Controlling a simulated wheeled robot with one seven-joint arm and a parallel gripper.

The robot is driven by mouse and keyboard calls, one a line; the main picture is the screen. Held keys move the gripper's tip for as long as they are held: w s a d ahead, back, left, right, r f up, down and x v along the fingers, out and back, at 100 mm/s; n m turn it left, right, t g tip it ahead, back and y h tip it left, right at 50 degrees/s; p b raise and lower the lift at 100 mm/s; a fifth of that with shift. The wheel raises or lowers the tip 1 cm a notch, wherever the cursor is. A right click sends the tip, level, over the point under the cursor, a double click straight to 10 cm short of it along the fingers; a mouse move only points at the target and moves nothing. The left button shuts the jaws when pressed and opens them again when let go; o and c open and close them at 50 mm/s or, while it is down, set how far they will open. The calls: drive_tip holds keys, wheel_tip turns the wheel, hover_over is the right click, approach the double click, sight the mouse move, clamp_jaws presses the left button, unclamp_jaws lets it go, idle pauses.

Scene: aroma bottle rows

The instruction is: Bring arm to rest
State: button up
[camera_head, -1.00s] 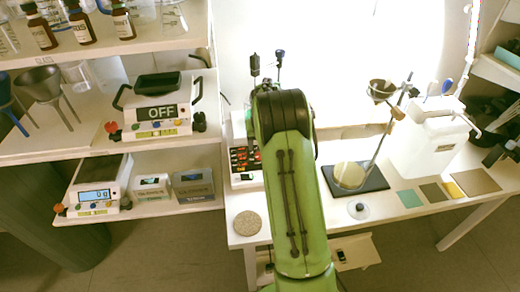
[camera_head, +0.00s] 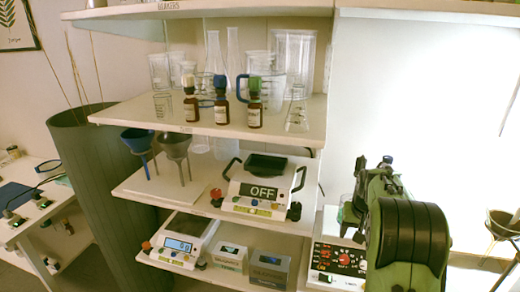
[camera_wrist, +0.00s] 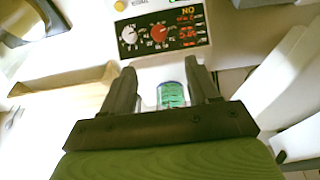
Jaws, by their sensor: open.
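My gripper shows in the wrist view (camera_wrist: 160,72) with its two dark fingers spread apart and nothing held between them. Beyond the fingers, a small clear container with green content (camera_wrist: 171,95) shows in the gap; it looks apart from them. A control panel with knobs and red digits (camera_wrist: 165,34) lies ahead of the fingertips. In the head view my green arm stands at the right, in front of the white wall, beside the device with red digits (camera_head: 338,262). My fingers are hidden in the head view.
Three brown bottles (camera_head: 221,112) stand in a row on a shelf (camera_head: 140,109), with glass beakers (camera_head: 292,60) behind. A scale reading OFF (camera_head: 262,190) and two funnels (camera_head: 174,146) are on the shelf below. Another scale (camera_head: 180,244) and boxes are lower still.

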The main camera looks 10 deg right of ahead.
drive_tip(key=s+a+r+n+t+p, duration=0.1)
drive_tip(key=s+a+r+n+t, duration=0.1)
drive_tip(key=s+a+r, duration=1.2)
drive_tip(key=s+a+f+n, duration=0.1)
drive_tip(key=s+a, duration=0.3)
drive_tip(key=s, duration=0.3)
drive_tip(key=s+a+f+n+y+p, duration=0.1)
drive_tip(key=s+a+n, duration=0.1)
drive_tip(key=s+a, duration=0.2)
drive_tip(key=s, duration=0.3)
drive_tip(key=shift+s+t, duration=0.3)
drive_tip(key=shift+t, duration=0.1)
